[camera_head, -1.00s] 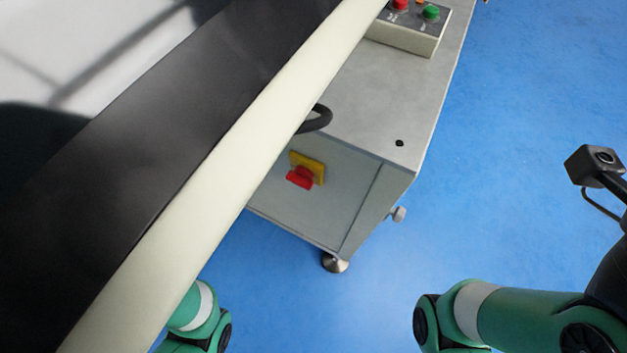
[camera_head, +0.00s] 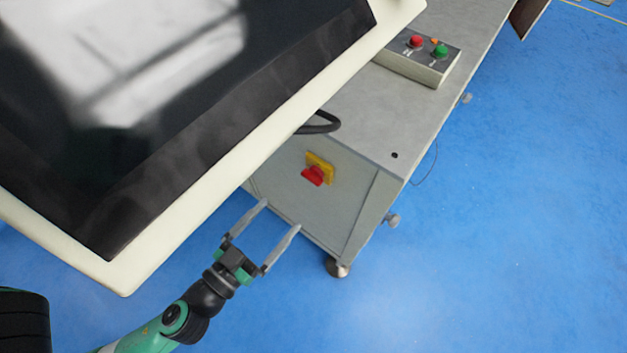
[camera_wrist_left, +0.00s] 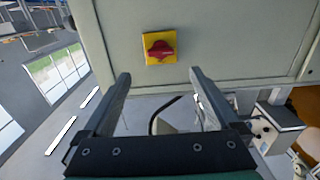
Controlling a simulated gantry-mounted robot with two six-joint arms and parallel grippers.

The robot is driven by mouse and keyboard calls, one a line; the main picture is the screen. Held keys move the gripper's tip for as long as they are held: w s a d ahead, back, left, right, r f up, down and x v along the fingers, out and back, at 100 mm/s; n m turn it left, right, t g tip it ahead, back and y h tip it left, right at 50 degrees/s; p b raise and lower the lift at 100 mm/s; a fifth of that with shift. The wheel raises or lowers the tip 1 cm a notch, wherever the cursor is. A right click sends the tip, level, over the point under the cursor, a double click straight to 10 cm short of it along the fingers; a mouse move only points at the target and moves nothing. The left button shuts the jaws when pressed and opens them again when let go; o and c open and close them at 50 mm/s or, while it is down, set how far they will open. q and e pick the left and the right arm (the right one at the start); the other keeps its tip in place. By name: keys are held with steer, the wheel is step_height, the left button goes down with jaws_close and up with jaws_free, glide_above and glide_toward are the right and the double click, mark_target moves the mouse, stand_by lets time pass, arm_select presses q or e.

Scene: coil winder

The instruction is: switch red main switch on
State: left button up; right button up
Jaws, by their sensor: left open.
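The red main switch (camera_head: 313,175) sits on a yellow plate (camera_head: 321,163) on the end panel of the grey machine cabinet. In the left wrist view the red switch knob (camera_wrist_left: 160,49) and its yellow plate (camera_wrist_left: 152,36) show above and between the fingers, apart from them. My left gripper (camera_head: 282,216) is open and empty, its fingers pointing up toward the end panel, below and left of the switch. It also shows in the left wrist view (camera_wrist_left: 158,85). My right gripper does not show.
A large screen with a cream frame (camera_head: 215,178) hangs over the left of the cabinet, close to the switch. A control box (camera_head: 425,68) with red and green buttons stands on the cabinet top (camera_head: 375,115). The blue floor (camera_head: 500,220) at right is clear.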

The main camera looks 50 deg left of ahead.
mark_target(309, 180)
arm_select(q)
steer(key=w+p, duration=0.1)
steer(key=w, duration=0.2)
steer(key=w+a+p, duration=0.1)
steer(key=w+p, duration=0.1)
steer(key=w, duration=0.1)
steer(key=w+a+p, duration=0.1)
steer(key=w+p, duration=0.1)
steer(key=w, duration=0.2)
steer(key=shift+r, duration=0.25)
steer(key=shift+w+a+f, duration=0.1)
steer(key=shift+w+f, duration=0.1)
steer(key=shift+w, duration=0.25)
steer(key=shift+c, duration=0.3)
steer(key=c, duration=1.3)
